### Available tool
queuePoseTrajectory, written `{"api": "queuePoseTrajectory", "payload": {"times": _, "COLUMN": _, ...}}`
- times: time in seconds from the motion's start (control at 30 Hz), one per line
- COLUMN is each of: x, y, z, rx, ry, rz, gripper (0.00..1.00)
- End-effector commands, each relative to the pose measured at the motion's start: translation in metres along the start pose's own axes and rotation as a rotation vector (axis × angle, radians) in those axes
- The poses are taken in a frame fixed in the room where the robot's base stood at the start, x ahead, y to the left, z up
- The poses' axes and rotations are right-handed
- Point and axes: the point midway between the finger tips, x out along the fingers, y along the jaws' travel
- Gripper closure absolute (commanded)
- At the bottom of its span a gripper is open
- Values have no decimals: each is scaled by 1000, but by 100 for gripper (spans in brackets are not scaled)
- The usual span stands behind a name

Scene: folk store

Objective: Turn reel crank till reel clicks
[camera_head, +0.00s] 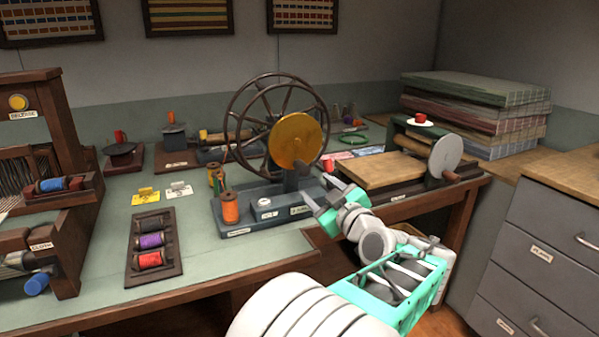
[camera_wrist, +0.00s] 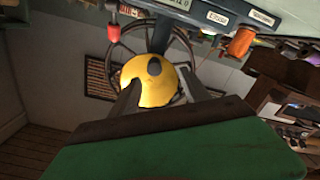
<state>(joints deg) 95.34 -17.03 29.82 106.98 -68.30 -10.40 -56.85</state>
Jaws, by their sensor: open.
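The reel device stands on the green table, with a large dark spoked wheel (camera_head: 262,105) and a round yellow disc (camera_head: 295,140) in front of it. Its grey-blue base (camera_head: 262,207) carries a small dial and labels. A dark knob (camera_wrist: 154,66) shows on the yellow disc in the wrist view; I cannot tell whether it is the crank handle. My gripper (camera_head: 328,192) is open, just right of the base and below the disc. In the wrist view its two fingers (camera_wrist: 160,95) appear on either side of the yellow disc's lower part. I see nothing held between them.
An orange spool (camera_head: 230,208) stands at the base's left end. A dark rack with several thread spools (camera_head: 153,243) lies to the left, and a wooden loom (camera_head: 50,180) stands farther left. A board with a grey disc (camera_head: 445,155) stands to the right.

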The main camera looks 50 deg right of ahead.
Motion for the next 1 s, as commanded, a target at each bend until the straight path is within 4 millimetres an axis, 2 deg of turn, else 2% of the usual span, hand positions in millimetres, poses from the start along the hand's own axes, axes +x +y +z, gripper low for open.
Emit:
{"api": "queuePoseTrajectory", "payload": {"times": 0.07, "x": -6, "y": 13, "z": -2, "rx": -8, "ry": 8, "rz": 26, "gripper": 45}}
{"api": "queuePoseTrajectory", "payload": {"times": 0.27, "x": 3, "y": 18, "z": -3, "rx": -9, "ry": 10, "rz": 35, "gripper": 45}}
{"api": "queuePoseTrajectory", "payload": {"times": 1.0, "x": 92, "y": 20, "z": -4, "rx": -9, "ry": 8, "rz": 32, "gripper": 45}}
